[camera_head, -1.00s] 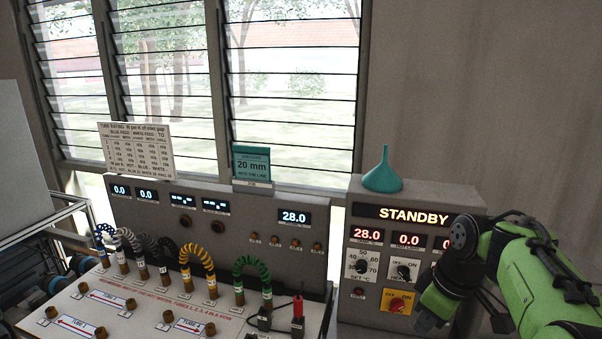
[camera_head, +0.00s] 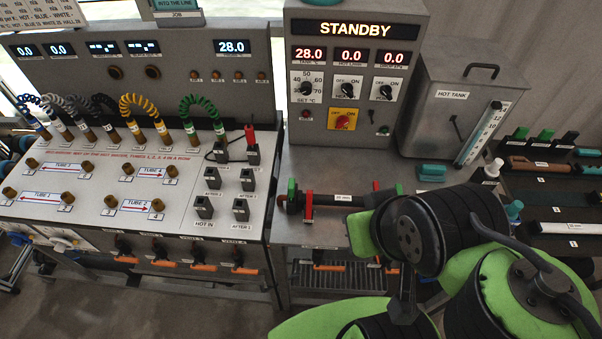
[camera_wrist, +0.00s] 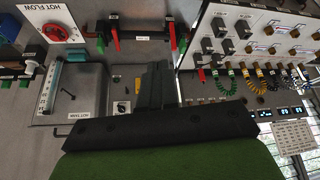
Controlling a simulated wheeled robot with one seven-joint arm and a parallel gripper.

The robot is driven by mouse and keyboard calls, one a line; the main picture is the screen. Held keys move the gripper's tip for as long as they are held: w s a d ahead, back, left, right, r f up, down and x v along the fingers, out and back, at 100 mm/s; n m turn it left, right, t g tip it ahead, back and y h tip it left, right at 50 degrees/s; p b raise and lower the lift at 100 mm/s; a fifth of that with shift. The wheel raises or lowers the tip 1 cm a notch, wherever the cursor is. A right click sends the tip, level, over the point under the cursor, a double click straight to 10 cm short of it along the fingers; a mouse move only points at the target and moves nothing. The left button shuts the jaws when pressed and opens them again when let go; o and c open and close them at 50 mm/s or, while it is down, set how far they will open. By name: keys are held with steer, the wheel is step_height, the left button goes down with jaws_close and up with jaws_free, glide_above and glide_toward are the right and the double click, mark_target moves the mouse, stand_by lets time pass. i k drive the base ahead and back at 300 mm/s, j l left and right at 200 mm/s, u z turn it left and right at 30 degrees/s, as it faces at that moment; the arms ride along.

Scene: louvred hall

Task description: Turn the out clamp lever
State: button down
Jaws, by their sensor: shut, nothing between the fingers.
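A horizontal tube assembly lies on the bench with two red clamp levers. The left red lever (camera_head: 308,205) stands upright beside a green piece; the right red lever (camera_head: 376,187) is partly hidden behind my arm. Both also show in the wrist view, as one lever (camera_wrist: 116,38) and another lever (camera_wrist: 172,38). I cannot read which one is the out clamp. My gripper (camera_wrist: 153,82) shows dark and shut in the wrist view, with nothing held. It appears apart from both levers. In the head view my arm hides its fingertips.
The control box (camera_head: 355,75) reads STANDBY. The hot tank (camera_head: 450,105) stands right of it, with a teal block (camera_head: 431,173) in front. The plug panel (camera_head: 110,190) with coiled leads is at left. A tool rack (camera_head: 550,165) is at right.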

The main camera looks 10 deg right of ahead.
mark_target(310, 193)
steer(key=k+j, duration=0.1)
steer(key=j, duration=1.55)
steer(key=k, duration=0.05)
